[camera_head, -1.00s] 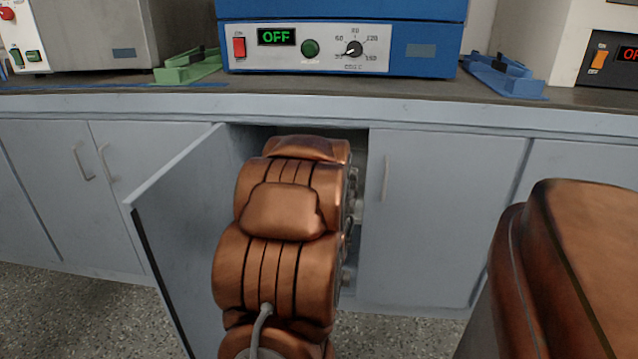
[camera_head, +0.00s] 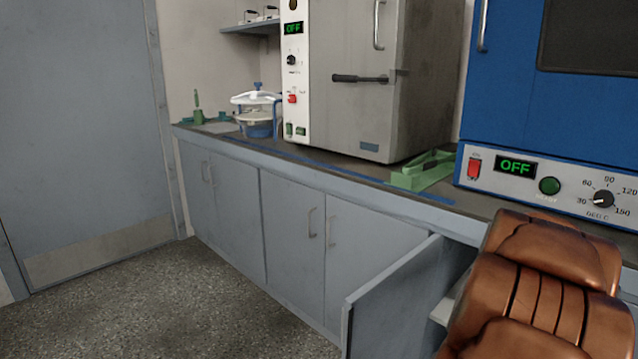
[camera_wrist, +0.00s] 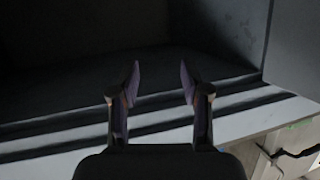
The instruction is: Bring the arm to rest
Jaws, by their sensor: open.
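My gripper (camera_wrist: 160,85) shows in the wrist view with its two fingers apart and nothing between them. It faces a dark cupboard interior (camera_wrist: 90,70) with a pale striped surface (camera_wrist: 160,125) below the fingers. My copper-coloured arm (camera_head: 540,290) fills the lower right of the head view, in front of the bench at the open cupboard. The gripper itself is hidden in the head view. The open cupboard door (camera_head: 390,295) stands out from the bench just left of my arm.
A blue oven (camera_head: 530,90) and a grey oven (camera_head: 360,90), both reading OFF, stand on the bench. A green holder (camera_head: 425,172) lies between them. A white-lidded blue container (camera_head: 258,115) is farther left. The speckled floor (camera_head: 180,300) is clear.

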